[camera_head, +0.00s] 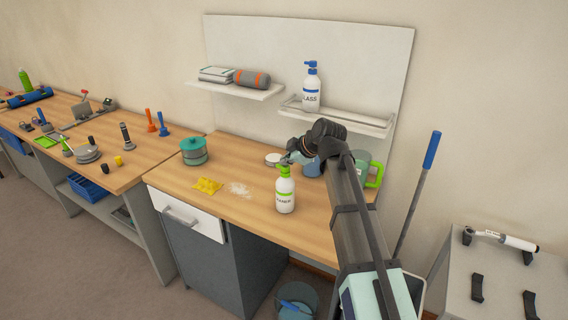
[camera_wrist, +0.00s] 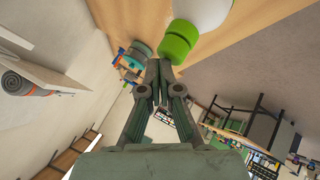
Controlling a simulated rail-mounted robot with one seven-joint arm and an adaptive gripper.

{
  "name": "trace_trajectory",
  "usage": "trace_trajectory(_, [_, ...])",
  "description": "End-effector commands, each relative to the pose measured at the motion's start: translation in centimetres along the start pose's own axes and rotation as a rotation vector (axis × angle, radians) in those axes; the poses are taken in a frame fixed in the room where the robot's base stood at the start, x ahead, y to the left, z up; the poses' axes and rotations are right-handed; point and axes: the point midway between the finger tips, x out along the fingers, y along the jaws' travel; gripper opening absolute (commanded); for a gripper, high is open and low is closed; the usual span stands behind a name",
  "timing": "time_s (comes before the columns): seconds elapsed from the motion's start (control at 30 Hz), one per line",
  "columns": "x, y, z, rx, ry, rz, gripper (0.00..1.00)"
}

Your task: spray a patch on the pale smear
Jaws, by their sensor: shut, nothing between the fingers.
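The pale smear (camera_head: 240,189) is a whitish speckled patch on the wooden counter.
A yellow cloth (camera_head: 207,186) lies left of the smear, with a teal pot (camera_head: 194,154) behind. A blue-topped bottle (camera_head: 311,96) stands on the wall rack. A green-handled jug (camera_head: 374,175) is partly behind my arm. A bucket (camera_head: 296,299) is on the floor.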

Motion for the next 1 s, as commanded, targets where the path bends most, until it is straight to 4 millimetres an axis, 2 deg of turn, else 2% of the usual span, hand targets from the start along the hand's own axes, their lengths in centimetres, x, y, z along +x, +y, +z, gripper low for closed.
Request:
trace_trajectory(0.47, [-0.5,0.4,-0.3,0.0,-0.001,0.001,0.0])
trace_trajectory(1.0, [-3.8,2.9,-2.8,-0.001,0.001,0.002,0.0])
